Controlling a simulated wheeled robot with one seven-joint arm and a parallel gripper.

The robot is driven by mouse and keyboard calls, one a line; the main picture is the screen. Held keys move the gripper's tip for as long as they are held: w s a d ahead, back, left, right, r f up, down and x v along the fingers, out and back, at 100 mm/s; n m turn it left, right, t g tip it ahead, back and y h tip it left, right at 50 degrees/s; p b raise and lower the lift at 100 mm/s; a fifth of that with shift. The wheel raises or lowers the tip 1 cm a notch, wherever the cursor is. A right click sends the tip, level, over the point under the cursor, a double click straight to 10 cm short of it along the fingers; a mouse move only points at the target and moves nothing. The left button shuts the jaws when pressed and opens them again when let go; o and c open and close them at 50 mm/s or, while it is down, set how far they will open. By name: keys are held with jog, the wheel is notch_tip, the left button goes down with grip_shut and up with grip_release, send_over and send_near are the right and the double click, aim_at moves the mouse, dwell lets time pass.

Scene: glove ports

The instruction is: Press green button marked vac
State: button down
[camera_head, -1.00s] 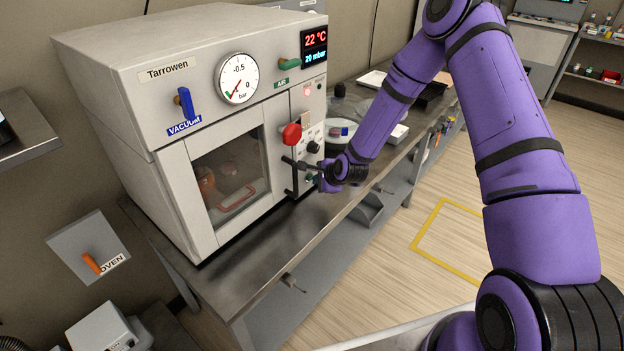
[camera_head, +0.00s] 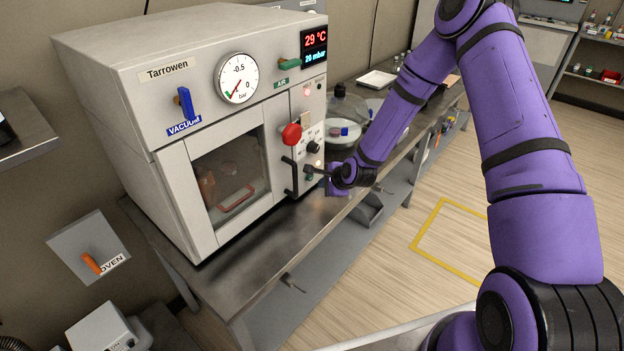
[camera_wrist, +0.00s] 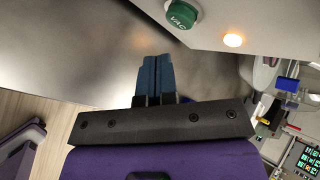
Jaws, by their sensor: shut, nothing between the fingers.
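The green button marked VAC (camera_wrist: 182,14) is at the top of the wrist view, on the pale front panel of the oven. My gripper (camera_wrist: 155,60) is shut and empty, its dark blue fingertips below and left of the button in that view, with a visible gap in the picture. In the head view my gripper (camera_head: 309,170) is at the lower right of the oven front, close to the green button (camera_head: 309,179). An amber lamp (camera_wrist: 233,40) glows beside the button in the wrist view. I cannot tell the exact depth between fingertips and panel.
The Tarrowen vacuum oven (camera_head: 110,100) stands on a steel bench (camera_head: 235,275). A red knob (camera_head: 291,134) and a black door handle (camera_head: 290,177) project near my gripper. Glassware (camera_head: 345,115) stands to the right. A blue lever (camera_head: 187,104) is at upper left.

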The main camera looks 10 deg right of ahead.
jog(key=shift+s+d, duration=0.7)
jog(key=shift+s, duration=0.3)
jog(key=shift+s+d, duration=0.7)
jog(key=shift+s, duration=0.25)
jog(key=shift+r, duration=0.1)
